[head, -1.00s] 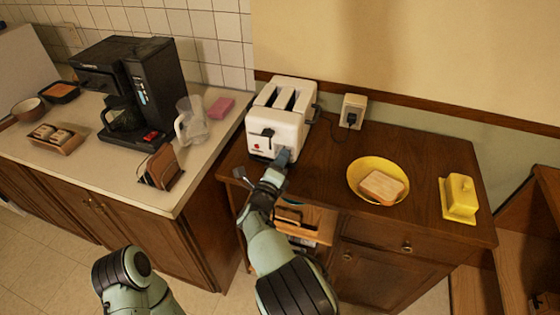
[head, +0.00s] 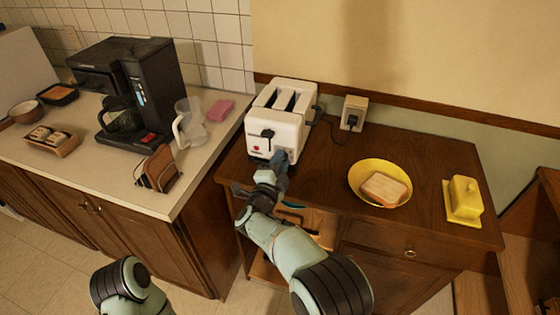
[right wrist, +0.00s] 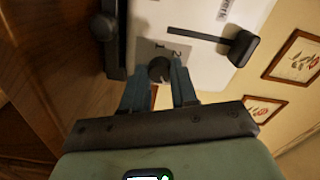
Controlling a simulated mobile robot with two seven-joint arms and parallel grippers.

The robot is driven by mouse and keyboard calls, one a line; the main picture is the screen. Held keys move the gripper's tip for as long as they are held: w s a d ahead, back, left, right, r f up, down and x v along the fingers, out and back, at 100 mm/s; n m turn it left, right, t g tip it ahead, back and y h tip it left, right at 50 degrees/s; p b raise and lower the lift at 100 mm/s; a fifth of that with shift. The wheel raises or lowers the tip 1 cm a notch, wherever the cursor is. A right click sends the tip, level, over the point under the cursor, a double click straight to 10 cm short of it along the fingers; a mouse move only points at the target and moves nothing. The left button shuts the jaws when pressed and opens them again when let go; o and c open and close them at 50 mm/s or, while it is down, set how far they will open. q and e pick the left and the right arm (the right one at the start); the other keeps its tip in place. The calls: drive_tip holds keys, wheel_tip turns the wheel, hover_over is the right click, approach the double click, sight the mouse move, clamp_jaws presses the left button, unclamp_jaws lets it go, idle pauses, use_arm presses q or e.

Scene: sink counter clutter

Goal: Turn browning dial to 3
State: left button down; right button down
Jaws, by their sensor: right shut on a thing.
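The white toaster (head: 290,135) stands on the brown wooden cabinet, its front facing me. The dark browning dial (right wrist: 159,69) shows in the right wrist view, on a grey patch with numbers; a 1 and a 2 can be read beside it. My right gripper (head: 279,160) is at the lower front of the toaster. In the right wrist view its two fingers (right wrist: 160,84) are shut on the dial, one on each side. The dial's pointer cannot be made out. The black toaster lever (right wrist: 242,48) is near the dial. My left gripper is out of view.
A wall outlet (head: 353,112) is behind. On the left counter are a coffee maker (head: 150,90), a clear jug (head: 190,125) and a brown rack (head: 160,170).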

drive_tip(key=n+p, duration=0.2)
drive_tip(key=n, duration=0.3)
drive_tip(key=shift+r+n, duration=0.1)
drive_tip(key=shift+n, duration=0.2)
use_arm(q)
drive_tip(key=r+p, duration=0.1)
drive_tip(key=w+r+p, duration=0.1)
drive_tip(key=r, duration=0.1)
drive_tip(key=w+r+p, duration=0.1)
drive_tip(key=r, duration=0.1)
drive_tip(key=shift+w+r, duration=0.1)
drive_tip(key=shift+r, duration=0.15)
use_arm(e)
drive_tip(key=n, duration=0.5)
drive_tip(key=shift+n, duration=0.3)
drive_tip(key=c, duration=0.9)
unclamp_jaws()
drive_tip(key=shift+o, duration=0.2)
